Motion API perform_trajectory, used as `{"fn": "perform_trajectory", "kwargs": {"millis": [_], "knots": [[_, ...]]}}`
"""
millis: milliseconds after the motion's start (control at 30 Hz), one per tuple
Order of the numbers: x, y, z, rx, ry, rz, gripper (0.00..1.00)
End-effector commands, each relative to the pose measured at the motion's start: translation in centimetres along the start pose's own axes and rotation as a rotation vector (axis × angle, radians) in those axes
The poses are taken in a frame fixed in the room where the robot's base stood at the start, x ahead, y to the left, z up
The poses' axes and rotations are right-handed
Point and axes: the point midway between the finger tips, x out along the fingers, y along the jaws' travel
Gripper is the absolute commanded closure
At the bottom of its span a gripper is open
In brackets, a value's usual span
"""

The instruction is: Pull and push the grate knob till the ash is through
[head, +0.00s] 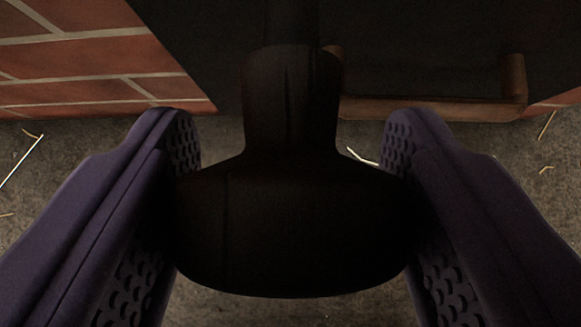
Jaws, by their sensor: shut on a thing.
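The grate knob (290,232) is a dark, nearly black, wide rounded piece in the middle of the head view. Its narrower neck (292,105) runs back toward the dark front behind it. My gripper (292,190) has one purple, dimpled finger on each side of the knob and is shut on it. The far end of the neck is lost in shadow, and no ash can be made out.
A brick wall (90,62) stands at the upper left beside the dark front (210,40). A brown tray-like frame (440,110) sits low behind the right finger. Straw bits (22,163) lie on the grey floor (225,150).

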Motion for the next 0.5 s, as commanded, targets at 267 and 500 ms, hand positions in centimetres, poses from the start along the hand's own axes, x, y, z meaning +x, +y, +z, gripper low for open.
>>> {"fn": "perform_trajectory", "kwargs": {"millis": [267,500], "knots": [[2.0,0.0,-2.0,0.001,0.000,-0.001,0.93],[2.0,0.0,-1.9,0.000,-0.001,0.000,0.23]]}}
